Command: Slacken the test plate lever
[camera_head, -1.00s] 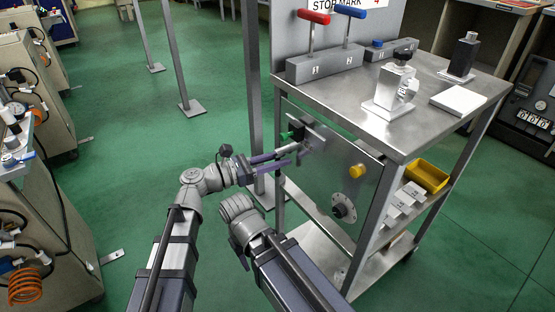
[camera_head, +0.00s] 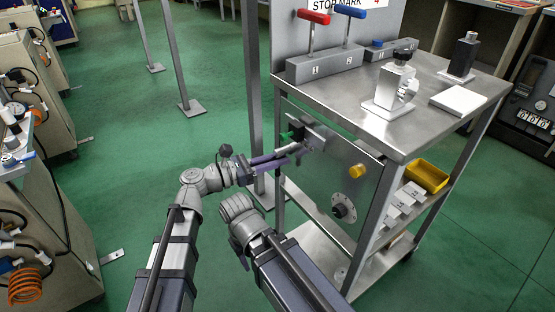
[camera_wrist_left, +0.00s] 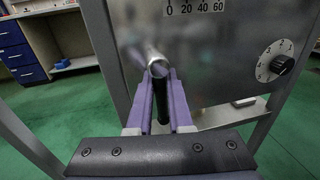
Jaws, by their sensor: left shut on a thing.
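The test plate (camera_head: 325,178) is a grey metal panel on the near side of the cart. Its lever (camera_wrist_left: 157,66) is a metal rod with a dark grip, seen end-on in the left wrist view. My left gripper (camera_head: 296,154) reaches it at the plate's upper left. Its purple fingers (camera_wrist_left: 160,100) lie on both sides of the lever, shut on it. The lever is largely hidden by the fingers in the head view. My right gripper does not show; only that arm's grey links do.
A yellow knob (camera_head: 357,171) and a round dial (camera_head: 343,207) are on the plate, right of the gripper. A scale strip (camera_wrist_left: 195,7) marked 0 to 60 is above the lever. A post (camera_head: 254,100) stands close left. The cart top (camera_head: 345,88) overhangs.

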